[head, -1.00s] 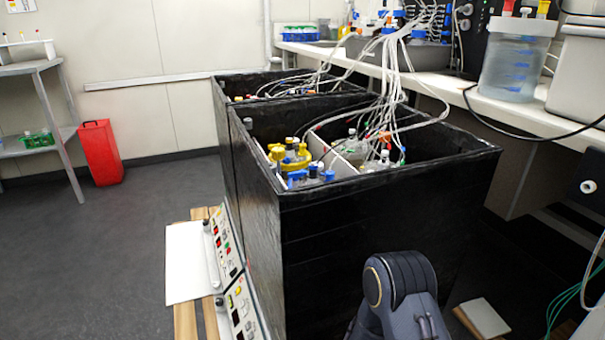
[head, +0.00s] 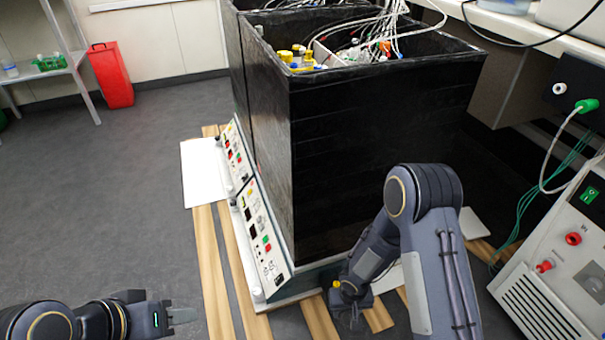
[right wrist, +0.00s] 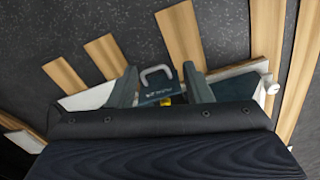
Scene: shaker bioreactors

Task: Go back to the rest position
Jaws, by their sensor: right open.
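My right gripper (head: 350,306) hangs at the end of my right arm, low in front of the near black shaker bioreactor (head: 375,140). In the right wrist view its two dark fingers (right wrist: 162,88) stand apart, so it is open. A dark piece with a grey handle (right wrist: 156,74) and a small yellow spot shows between them; I cannot tell whether it touches them. My left gripper (head: 180,316) is at the lower left over the grey floor, apart from the bioreactors. Its fingers are seen edge-on, so their opening is unclear.
Control panels (head: 262,235) run along the bioreactors' left side, above wooden slats (head: 211,275). A white device with red knobs (head: 560,270) stands close on the right. A red bin (head: 110,75) and a shelf (head: 50,70) are far left.

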